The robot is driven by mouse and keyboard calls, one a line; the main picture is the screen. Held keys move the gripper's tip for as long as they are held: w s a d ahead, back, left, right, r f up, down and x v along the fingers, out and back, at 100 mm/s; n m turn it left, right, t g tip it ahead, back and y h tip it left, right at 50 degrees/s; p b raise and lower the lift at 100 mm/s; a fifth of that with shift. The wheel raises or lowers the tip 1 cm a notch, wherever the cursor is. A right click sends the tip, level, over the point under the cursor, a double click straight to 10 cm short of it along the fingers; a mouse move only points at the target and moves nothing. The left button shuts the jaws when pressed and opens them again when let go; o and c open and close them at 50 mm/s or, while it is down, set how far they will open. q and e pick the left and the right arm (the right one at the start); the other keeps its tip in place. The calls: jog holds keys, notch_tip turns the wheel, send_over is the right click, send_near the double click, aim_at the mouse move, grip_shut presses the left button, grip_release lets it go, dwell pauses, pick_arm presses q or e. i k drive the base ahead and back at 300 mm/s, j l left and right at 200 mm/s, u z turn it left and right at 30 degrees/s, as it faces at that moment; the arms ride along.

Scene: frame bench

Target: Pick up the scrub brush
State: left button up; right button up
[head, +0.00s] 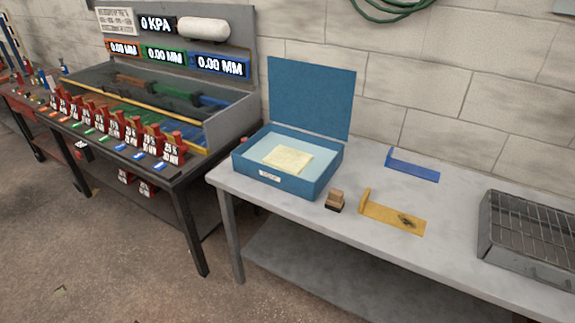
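A small block with a tan wooden top and a dark lower part, which looks like the scrub brush (336,199), stands on the grey table (300,211). It is just right of the front corner of an open blue box and left of a yellow L-shaped piece. Nothing covers it. Neither of my grippers shows in the head view.
The open blue box (268,185) holds a yellowish paper (288,158). The yellow piece (385,214), a blue L-shaped piece (415,169) and a wire-topped metal tray (530,245) lie to the right. A bench with gauges (163,55) stands left.

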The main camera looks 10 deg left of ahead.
aim_at(335, 202)
jog(key=i+l, duration=0.35)
jog(key=i, duration=0.15)
jog(key=i+l, duration=0.3)
jog(key=i, duration=0.2)
jog(key=u, duration=0.05)
